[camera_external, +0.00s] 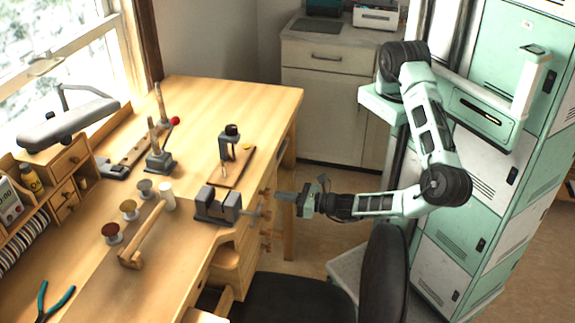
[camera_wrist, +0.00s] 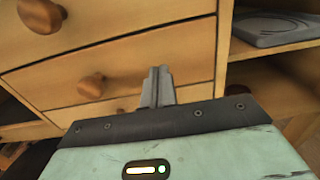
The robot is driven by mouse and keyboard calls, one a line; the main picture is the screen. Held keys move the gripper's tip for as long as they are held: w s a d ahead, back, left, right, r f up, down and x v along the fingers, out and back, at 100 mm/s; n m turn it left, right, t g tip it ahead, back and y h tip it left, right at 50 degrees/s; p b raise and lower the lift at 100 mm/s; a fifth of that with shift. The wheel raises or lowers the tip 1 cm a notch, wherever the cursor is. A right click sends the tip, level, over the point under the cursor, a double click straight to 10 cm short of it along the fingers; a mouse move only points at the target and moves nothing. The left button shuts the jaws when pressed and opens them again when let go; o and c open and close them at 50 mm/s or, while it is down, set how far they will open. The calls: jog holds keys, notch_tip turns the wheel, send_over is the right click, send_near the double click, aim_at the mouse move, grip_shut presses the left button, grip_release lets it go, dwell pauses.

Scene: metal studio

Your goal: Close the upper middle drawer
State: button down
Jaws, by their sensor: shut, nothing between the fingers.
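A stack of wooden drawers with round knobs fills the wrist view. The top drawer front (camera_wrist: 130,22) has its knob at the upper left, and a second drawer front (camera_wrist: 140,70) lies below it. A third front (camera_wrist: 190,93) is partly hidden by my wrist. I cannot tell which is the upper middle drawer or how far any stands out. My gripper (camera_wrist: 158,78) is shut and empty, its fingertips in front of the second drawer front. In the external view my gripper (camera_external: 283,197) is beside the workbench's right edge, near the drawer knobs (camera_external: 266,234).
The wooden workbench (camera_external: 260,95) carries a grey vise (camera_external: 217,206) near my gripper. A dark chair (camera_external: 385,275) stands below my forearm. An open shelf (camera_wrist: 265,52) with a grey item is right of the drawers. Green lockers (camera_external: 480,240) stand at the right.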

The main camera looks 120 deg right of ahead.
jog(key=b+v, duration=0.3)
jog(key=v, duration=0.9)
jog(key=shift+a, duration=0.15)
jog(key=s+a+r+m+g+y, duration=0.3)
jog(key=s+a+r+m+g, duration=0.65)
jog(key=m+g, duration=0.3)
jog(key=a+r+m+y, duration=0.3)
jog(key=r+y, duration=0.2)
jog(key=r, duration=0.6)
jog(key=s+a+r+m+y, duration=0.1)
jog(key=a+r+m+y, duration=0.2)
jog(key=r, duration=0.7)
jog(key=shift+a+r+m+y, duration=0.35)
jog(key=shift+y, duration=0.85)
